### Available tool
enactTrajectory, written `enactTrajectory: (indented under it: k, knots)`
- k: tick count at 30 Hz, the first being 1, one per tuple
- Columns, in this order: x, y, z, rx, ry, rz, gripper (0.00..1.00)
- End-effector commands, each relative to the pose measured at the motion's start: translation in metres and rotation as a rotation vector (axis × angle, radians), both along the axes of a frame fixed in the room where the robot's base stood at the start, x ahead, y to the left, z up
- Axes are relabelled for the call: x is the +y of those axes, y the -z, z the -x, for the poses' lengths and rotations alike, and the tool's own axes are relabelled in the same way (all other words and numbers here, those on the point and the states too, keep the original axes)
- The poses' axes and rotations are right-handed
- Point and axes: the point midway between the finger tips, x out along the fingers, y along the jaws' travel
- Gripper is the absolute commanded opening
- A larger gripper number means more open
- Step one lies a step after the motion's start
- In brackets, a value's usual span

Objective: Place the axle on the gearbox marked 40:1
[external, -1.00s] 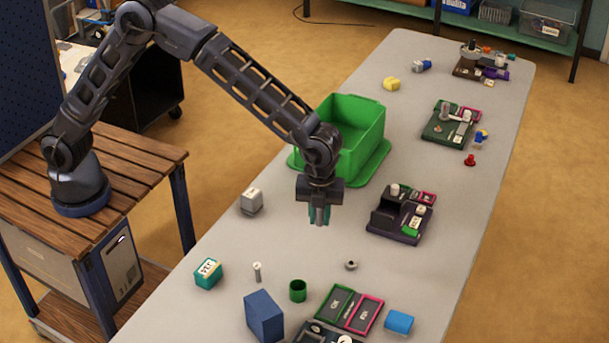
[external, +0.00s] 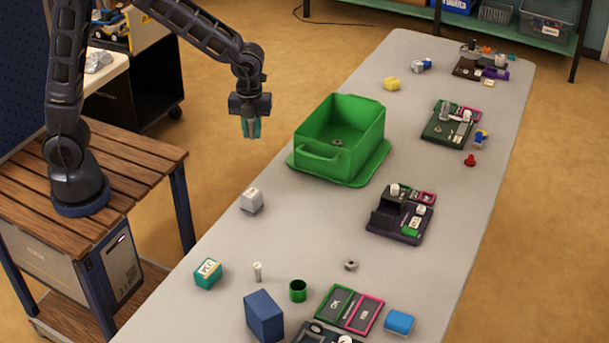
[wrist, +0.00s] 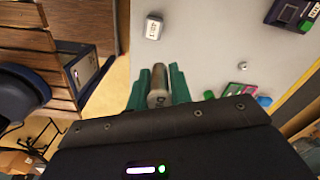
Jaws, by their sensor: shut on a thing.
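The axle is not clear in the external view. A light grey box-shaped gearbox (external: 251,200) stands alone near the table's left edge. It also shows in the wrist view (wrist: 153,28), with a dark marking that looks like a ratio but is too small to read surely. A teal gearbox (external: 208,273) with a pale label stands nearer the front.
A green bin (external: 338,138) stands mid-table with a small round part inside. A blue block (external: 264,316), green cup (external: 298,290) and small upright grey post (external: 258,272) are near the front. Dark part trays (external: 400,214) line the right. The table around the grey gearbox is clear.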

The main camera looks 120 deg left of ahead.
Motion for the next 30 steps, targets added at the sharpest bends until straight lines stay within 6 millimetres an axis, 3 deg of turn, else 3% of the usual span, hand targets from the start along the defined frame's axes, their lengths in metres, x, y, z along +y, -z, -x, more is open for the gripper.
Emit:
enactTrajectory:
  k: [3,8,24,30]
  knots:
    - [0.003,-0.001,0.015,0.0,-0.005,-0.001,0.0]
    - [0.003,0.013,0.02,0.003,-0.005,0.001,0.0]
    - [0.003,0.128,0.019,0.004,-0.004,0.002,0.0]
    - [0.003,0.156,0.019,0.002,-0.003,0.0,0.0]
